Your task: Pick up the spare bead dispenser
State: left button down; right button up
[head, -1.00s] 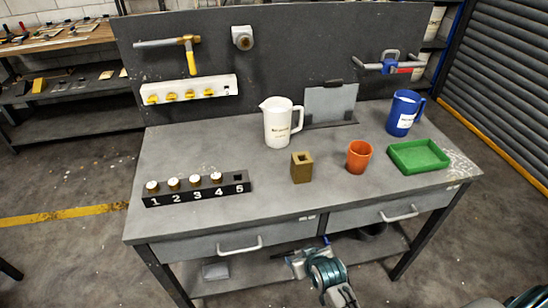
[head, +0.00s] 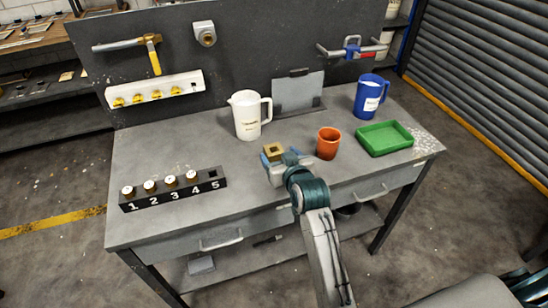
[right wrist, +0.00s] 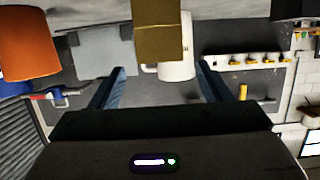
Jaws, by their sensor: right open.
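A tan square box (head: 274,149) with a dark opening in its top stands upright on the workbench. I see no label on it, so I cannot tell for sure that it is the spare bead dispenser. My right gripper (head: 283,160) is open and empty at its near side, and hides its lower part in the head view. In the right wrist view, which shows the bench upside down, the box (right wrist: 158,35) lies ahead, between the lines of the two open fingers (right wrist: 161,82). I see no finger touching it. My left gripper is not in view.
An orange cup (head: 328,143) stands close right of the box, and a white pitcher (head: 246,117) behind it. A green tray (head: 384,139) and blue jug (head: 370,98) are farther right. A black numbered rack (head: 175,193) holds several white-topped pieces; slot 5 looks empty.

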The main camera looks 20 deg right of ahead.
aim_at(273, 148)
jog(key=shift+w+f+p, duration=0.15)
jog(key=shift+w+p, duration=0.2)
jog(key=shift+w, duration=0.3)
jog(key=p+x, duration=0.1)
jog(key=x, duration=0.2)
jog(key=shift+f, duration=0.15)
jog(key=shift+w+f, duration=0.25)
jog(key=shift+w, duration=0.2)
jog(key=shift+s+a, duration=0.1)
jog(key=shift+c, duration=0.2)
jog(key=shift+r, duration=0.1)
jog(key=c, duration=1.4)
